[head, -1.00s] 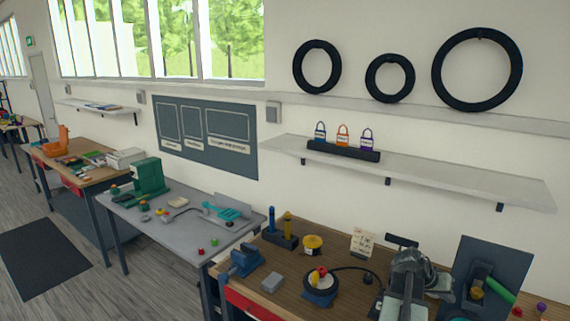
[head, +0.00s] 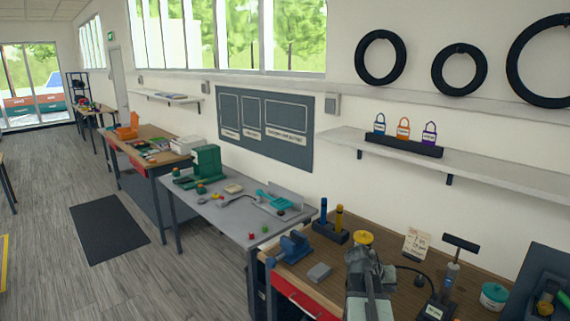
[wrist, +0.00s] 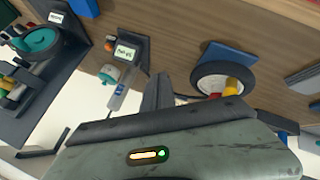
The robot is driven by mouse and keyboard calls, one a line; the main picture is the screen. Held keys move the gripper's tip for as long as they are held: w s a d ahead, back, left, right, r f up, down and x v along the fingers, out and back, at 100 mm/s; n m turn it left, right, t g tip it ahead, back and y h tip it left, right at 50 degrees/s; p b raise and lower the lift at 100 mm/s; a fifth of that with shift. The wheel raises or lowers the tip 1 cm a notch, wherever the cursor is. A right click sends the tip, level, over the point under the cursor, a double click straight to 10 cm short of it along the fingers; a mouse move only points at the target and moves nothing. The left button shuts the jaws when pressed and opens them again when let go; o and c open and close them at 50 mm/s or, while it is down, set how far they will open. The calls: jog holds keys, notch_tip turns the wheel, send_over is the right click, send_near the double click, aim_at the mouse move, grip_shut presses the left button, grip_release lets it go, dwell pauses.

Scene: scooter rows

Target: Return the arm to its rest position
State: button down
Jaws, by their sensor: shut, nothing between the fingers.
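My gripper (wrist: 157,88) is shut and empty in the wrist view, its dark narrow fingers pointing up the picture from the grey-green wrist body. In the head view my grey arm rises at the bottom centre, over the front of the wooden workbench (head: 300,277); its fingertips cannot be made out there. The wrist view shows the bench top close by, with a black wheel (wrist: 197,82) on a blue stand beyond and right of the fingers. In the head view my arm hides the wheel's place.
A blue vise (head: 290,248), a grey block (head: 319,272), a T-handled tool (head: 460,243) and a teal jar (head: 493,296) stand on the bench around my arm. A shelf (head: 500,176) with three padlocks hangs behind. Floor at left (head: 60,180) is mostly open.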

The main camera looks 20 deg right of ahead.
jog(key=w+a+f+n+t+y+b, duration=0.1)
jog(key=w+a+f+n, duration=0.15)
jog(key=a, duration=0.75)
jog(key=w+a+f+n+y+b, duration=0.1)
jog(key=w+a+f+y, duration=0.15)
jog(key=a, duration=0.65)
jog(key=w+a+f+n+t+b, duration=0.1)
jog(key=w+a+f+b, duration=0.2)
jog(key=a, duration=0.7)
jog(key=s+a+f+n+g+y, duration=0.1)
jog(key=s+a+n+y, duration=0.1)
jog(key=a, duration=0.6)
jog(key=s+a+f+n+g+y, duration=0.1)
jog(key=s+a+f+n+y, duration=0.1)
jog(key=a, duration=0.6)
jog(key=shift+s+a+y+p, duration=0.3)
jog(key=shift+s+y+p, duration=0.05)
jog(key=shift+s, duration=0.4)
